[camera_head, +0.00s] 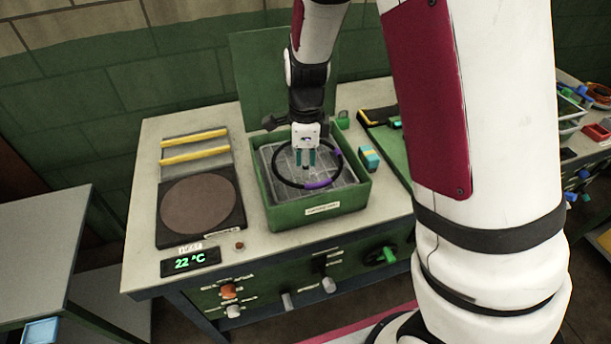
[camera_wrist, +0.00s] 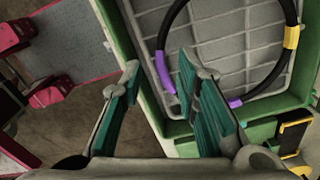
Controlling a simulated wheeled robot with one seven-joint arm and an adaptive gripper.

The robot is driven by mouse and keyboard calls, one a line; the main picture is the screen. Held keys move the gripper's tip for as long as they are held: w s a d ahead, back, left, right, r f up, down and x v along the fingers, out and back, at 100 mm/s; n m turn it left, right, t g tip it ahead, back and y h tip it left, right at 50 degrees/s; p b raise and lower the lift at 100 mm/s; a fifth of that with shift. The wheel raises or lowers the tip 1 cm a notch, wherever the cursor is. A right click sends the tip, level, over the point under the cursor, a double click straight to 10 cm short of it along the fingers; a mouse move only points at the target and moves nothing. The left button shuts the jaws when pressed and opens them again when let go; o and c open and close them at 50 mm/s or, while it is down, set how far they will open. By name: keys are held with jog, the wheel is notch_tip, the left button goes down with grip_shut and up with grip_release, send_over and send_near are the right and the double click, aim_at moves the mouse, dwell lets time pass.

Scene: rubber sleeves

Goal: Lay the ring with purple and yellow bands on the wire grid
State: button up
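The black ring shows in the head view with a purple band (camera_head: 316,184), and in the wrist view with purple and yellow bands (camera_wrist: 291,37). It lies over a pale panel with grid lines (camera_wrist: 240,50) in an open green box (camera_head: 318,211); I cannot tell whether it touches the panel. My gripper (camera_head: 306,162) points down above the box, its teal fingers inside the ring's outline in the head view. In the wrist view the fingers (camera_wrist: 160,105) stand apart with nothing gripped between them. The right finger hides part of the ring.
A dark round plate (camera_head: 201,205) with a display reading 22 °C (camera_head: 190,262) is left of the box. A raised green lid (camera_head: 275,70) stands behind it.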

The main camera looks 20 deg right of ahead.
jog(key=s+d+r+n+t+y, duration=0.1)
jog(key=s+r+n, duration=0.35)
jog(key=r, duration=0.45)
jog(key=s+r+n+t, duration=0.1)
jog(key=s+r+n, duration=0.35)
jog(key=r, duration=0.45)
jog(key=s+d+r+n+t, duration=0.1)
jog(key=s+r+n, duration=0.1)
jog(key=s+n, duration=0.4)
jog(key=s+d+r+n+t+h, duration=0.1)
jog(key=s+r+n+t, duration=0.1)
jog(key=s+n, duration=0.4)
jog(key=shift+r+n, duration=0.3)
jog(key=shift+r, duration=0.55)
